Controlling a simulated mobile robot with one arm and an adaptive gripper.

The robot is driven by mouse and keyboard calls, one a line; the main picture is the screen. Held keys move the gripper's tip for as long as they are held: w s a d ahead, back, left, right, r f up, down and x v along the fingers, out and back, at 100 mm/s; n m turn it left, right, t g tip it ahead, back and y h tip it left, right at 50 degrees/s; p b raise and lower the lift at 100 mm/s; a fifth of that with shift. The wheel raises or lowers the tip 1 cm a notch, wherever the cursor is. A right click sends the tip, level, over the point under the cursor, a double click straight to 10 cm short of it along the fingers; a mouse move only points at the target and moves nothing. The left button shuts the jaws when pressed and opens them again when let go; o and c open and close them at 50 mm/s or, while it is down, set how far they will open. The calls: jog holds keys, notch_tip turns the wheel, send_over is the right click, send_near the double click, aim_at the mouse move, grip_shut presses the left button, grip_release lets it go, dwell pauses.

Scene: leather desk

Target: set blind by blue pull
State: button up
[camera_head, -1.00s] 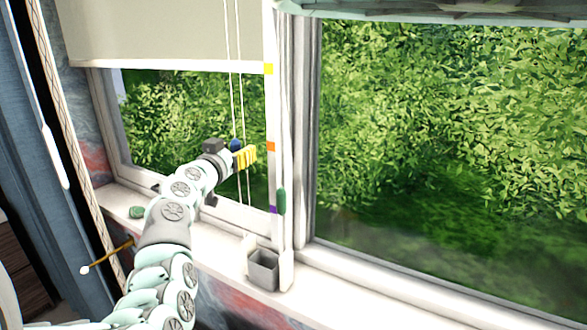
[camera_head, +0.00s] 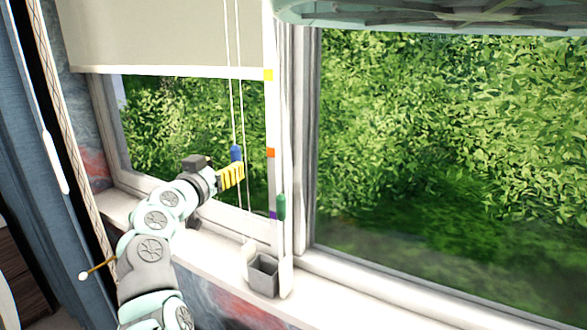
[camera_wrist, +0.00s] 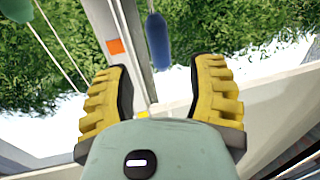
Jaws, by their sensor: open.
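The blue pull (camera_head: 236,152) hangs on a cord before the left window pane. It also shows in the wrist view (camera_wrist: 158,42), ahead of and between the fingertips, apart from them. My gripper (camera_head: 232,176) has yellow fingers, spread and empty in the wrist view (camera_wrist: 163,72); in the head view they are just below the blue pull. The beige blind (camera_head: 165,30) covers the pane's upper part, its bottom edge about level with the yellow mark (camera_head: 268,75). An orange mark (camera_head: 270,152) and a purple mark (camera_head: 273,215) are lower on the frame strip.
A green pull (camera_head: 282,207) hangs right of the strip. A grey open box (camera_head: 263,275) stands on the white sill (camera_head: 345,290). A second cord (camera_head: 241,110) hangs close beside the blue pull's cord. A curtain (camera_head: 30,150) and braided rope (camera_head: 75,150) are at the left.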

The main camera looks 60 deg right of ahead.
jog(key=shift+v, duration=2.85)
jog(key=shift+w, duration=0.15)
